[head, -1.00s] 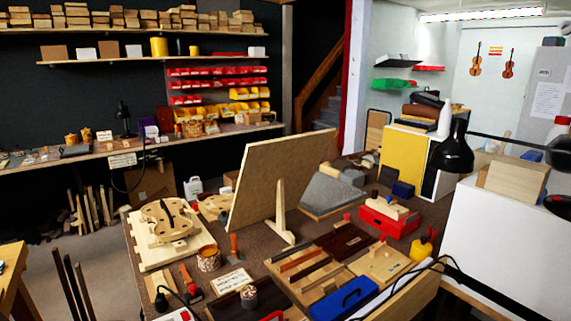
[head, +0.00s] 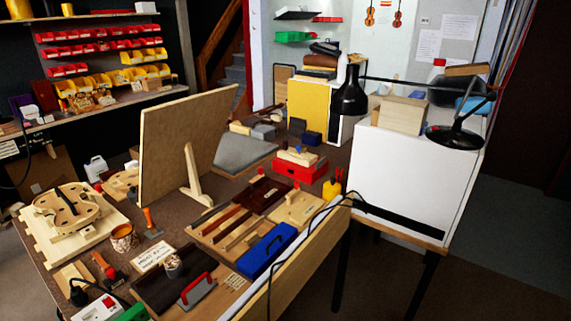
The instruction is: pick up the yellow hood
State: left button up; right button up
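I cannot make out a thing that is clearly a yellow hood. A large flat yellow panel (head: 309,106) stands upright at the back of the bench, beside a white board. A small yellow object (head: 333,187) stands at the right side of the bench, close to the white cabinet; its shape is too small to tell. The desk lamp's hood (head: 351,95) is black and hangs in front of the white board. Neither of my grippers shows in the head view.
The bench (head: 222,174) is crowded with an upright wooden board (head: 180,145), a violin body (head: 66,207), a red box (head: 299,170) and a blue toolbox (head: 267,250). A white cabinet (head: 400,185) carries a wooden block (head: 401,115) and a black lamp. Floor is clear at lower right.

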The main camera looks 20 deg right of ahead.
aim_at(331, 188)
jog(key=z, duration=0.55)
jog(key=k, duration=0.65)
jog(key=z, duration=1.25)
jog(key=i, duration=1.95)
jog(key=u, duration=0.5)
